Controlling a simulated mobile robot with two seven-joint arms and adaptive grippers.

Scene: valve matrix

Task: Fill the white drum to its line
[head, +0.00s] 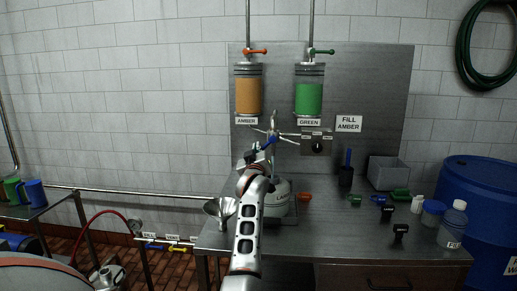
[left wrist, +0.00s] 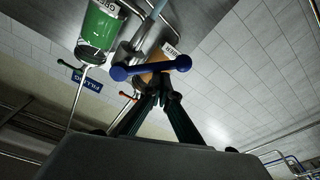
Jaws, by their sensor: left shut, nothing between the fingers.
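The white drum (head: 281,190) stands on the steel bench, partly hidden behind my left arm; its line and level cannot be made out. Above it hang the amber cylinder (head: 248,95) with an orange valve lever (head: 256,51) and the green cylinder (head: 309,98) with a green lever (head: 321,52). A sign (head: 348,124) reads FILL AMBER. My left gripper (head: 262,151) is shut and empty, just below a blue valve handle (head: 268,142). In the left wrist view, the blue handle (left wrist: 150,68) lies across just beyond the fingertips (left wrist: 161,88); contact cannot be told.
A metal funnel (head: 220,209) sits at the bench's left edge. Loose green, blue and black fittings, a grey bin (head: 386,172) and a clear bottle (head: 453,225) fill the right side. A large blue barrel (head: 488,205) stands at far right.

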